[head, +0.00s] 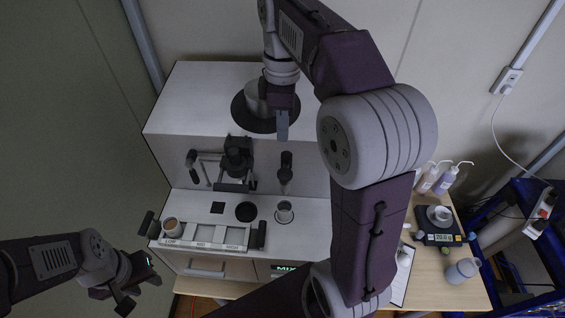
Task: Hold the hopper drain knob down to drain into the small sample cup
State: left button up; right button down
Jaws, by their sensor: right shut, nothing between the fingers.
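The white soil analyser (308,195) stands in the middle, with the hopper (256,98) in a dark ring on top. A dark knob on a stem (285,171), which looks like the drain knob, sticks out on the front face. A small cup (284,208) stands below it on the ledge. My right gripper (282,134) is shut and empty. In the picture it is above the knob, in front of the hopper, and looks apart from the knob. My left gripper (142,284) is at the lower left, apart from the analyser, its fingers spread.
A rack marked LOW, MID and HIGH (206,240) lies along the ledge's front, with a brown-filled cup (172,226) at its left end. A black clamp-like mechanism (237,158) is left of the knob. The wooden side table (466,292) holds a scale (440,238) and several bottles.

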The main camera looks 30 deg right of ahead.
send_over(285, 174)
jog(key=f, duration=0.5)
jog(key=shift+s+d+f, duration=0.15)
jog(key=shift+s+f, duration=0.1)
jog(key=shift+s, duration=0.05)
jog(key=f, duration=0.2)
jog(key=w+f, duration=0.1)
jog(key=f, duration=0.2)
jog(key=shift+w+f+p, duration=0.1)
jog(key=shift+f+p, duration=0.05)
jog(key=shift+p, duration=0.25)
jog(key=shift+f, duration=0.2)
pick_arm(q)
jog(key=shift+s+d+r, duration=0.1)
jog(key=shift+s+r, duration=0.35)
jog(key=shift+s, duration=0.05)
pick_arm(e)
jog(key=shift+s, duration=0.3)
